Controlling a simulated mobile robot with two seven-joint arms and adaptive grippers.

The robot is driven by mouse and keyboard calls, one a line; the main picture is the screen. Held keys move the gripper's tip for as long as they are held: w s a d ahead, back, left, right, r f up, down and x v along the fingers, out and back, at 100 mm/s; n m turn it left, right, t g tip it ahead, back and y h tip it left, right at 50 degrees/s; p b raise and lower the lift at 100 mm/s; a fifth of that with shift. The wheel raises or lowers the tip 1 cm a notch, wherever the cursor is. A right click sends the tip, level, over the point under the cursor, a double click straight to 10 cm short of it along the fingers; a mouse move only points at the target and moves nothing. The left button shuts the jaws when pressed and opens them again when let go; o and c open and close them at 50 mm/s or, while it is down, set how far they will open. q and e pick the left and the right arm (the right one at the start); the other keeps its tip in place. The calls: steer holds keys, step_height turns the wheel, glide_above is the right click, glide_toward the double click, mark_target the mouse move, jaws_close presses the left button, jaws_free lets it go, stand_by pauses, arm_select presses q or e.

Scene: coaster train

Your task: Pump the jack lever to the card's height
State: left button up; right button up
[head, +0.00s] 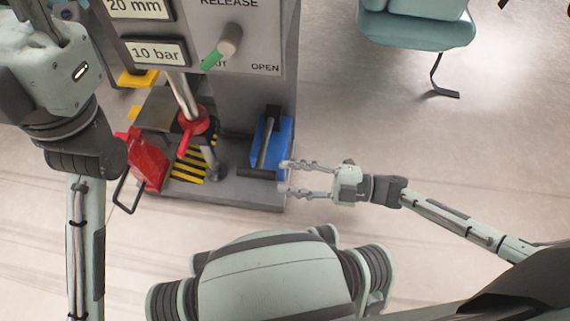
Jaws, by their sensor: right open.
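The jack (284,138) is a blue unit on the right of the grey machine's base. Its dark lever (268,140) ends low in a black crossbar handle (256,174). My right gripper (285,177) comes in from the right. It is open, its two fingers at the handle's right end, one above and one below it in the picture; I cannot tell whether they touch it. Two cards on the panel read "20 mm" (137,8) and "10 bar" (155,52). My left arm is at the left, its gripper outside the view.
A release knob (229,42) with a green pointer sits on the panel. A red can (150,162) and a red collar (195,124) on a metal rod stand left of the jack. A teal chair (416,30) is at the back right. The floor on the right is clear.

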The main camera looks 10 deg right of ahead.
mark_target(260, 174)
steer(key=b+x, duration=0.1)
steer(key=x, duration=0.7)
jaws_close()
stand_by(0.3)
